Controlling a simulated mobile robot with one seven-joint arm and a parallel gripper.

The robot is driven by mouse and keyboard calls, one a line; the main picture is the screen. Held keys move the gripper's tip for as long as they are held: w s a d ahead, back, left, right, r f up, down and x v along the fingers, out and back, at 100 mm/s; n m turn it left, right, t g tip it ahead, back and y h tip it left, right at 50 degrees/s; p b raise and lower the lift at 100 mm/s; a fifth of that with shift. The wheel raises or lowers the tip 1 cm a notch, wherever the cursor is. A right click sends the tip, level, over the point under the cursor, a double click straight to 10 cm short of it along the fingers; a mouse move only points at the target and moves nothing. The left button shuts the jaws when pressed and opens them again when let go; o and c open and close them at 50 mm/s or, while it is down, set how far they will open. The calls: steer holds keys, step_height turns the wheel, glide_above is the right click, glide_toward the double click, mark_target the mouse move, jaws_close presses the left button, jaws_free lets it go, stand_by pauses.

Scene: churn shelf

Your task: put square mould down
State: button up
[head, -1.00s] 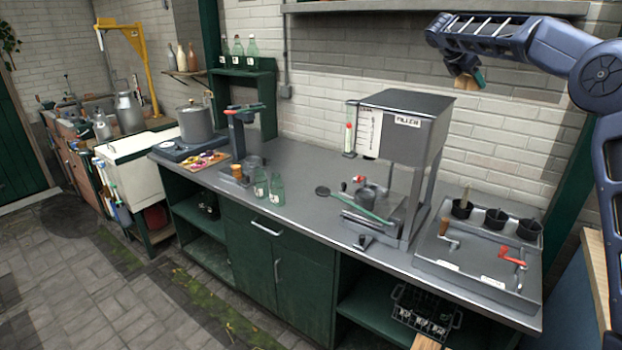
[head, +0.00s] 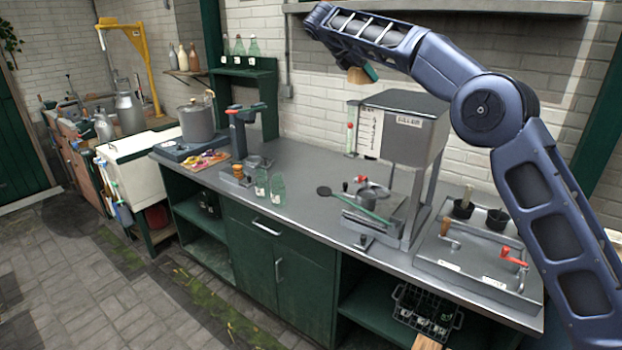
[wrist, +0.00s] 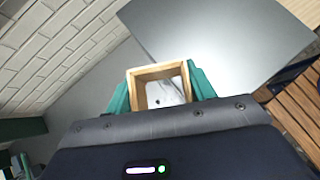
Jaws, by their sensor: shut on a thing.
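The square mould (wrist: 138,93) is a small open wooden frame. My gripper (wrist: 160,86) is shut on it, with a teal finger on each of two opposite sides. Through the mould's opening the wrist view shows a pale surface with small dark marks. In the head view the mould (head: 358,76) hangs under my gripper (head: 366,73), in the air in front of the white brick wall, above and left of the grey filler box. It is clear of the worktop (head: 310,215).
The tall grey filler box (head: 408,108) stands on the worktop; its flat top (wrist: 215,35) shows in the wrist view. Two green glass bottles (head: 277,187) and a green-handled ladle (head: 352,203) are on the worktop. A wall shelf (head: 520,9) runs above.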

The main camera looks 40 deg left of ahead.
steer(key=s+a+f+n+t+y, duration=0.1)
steer(key=s+a+f+n+y, duration=0.45)
steer(key=a+f, duration=0.75)
steer(key=a+f+n, duration=0.1)
steer(key=a+f, duration=0.1)
steer(key=f, duration=0.8)
steer(key=a+f+n+y, duration=0.1)
steer(key=a+f+n, duration=0.1)
steer(key=f, duration=0.9)
steer(key=a+f+n+y, duration=0.1)
steer(key=a+f, duration=0.1)
steer(key=f, duration=0.9)
steer(key=shift+s+f+n+y, duration=0.1)
steer(key=shift+s+n+y, duration=0.15)
steer(key=shift+n, duration=0.1)
steer(key=shift+g, duration=0.3)
steer(key=shift+f, duration=2.5)
steer(key=shift+f, duration=0.15)
steer(key=o, duration=0.7)
steer(key=shift+o, duration=1.4)
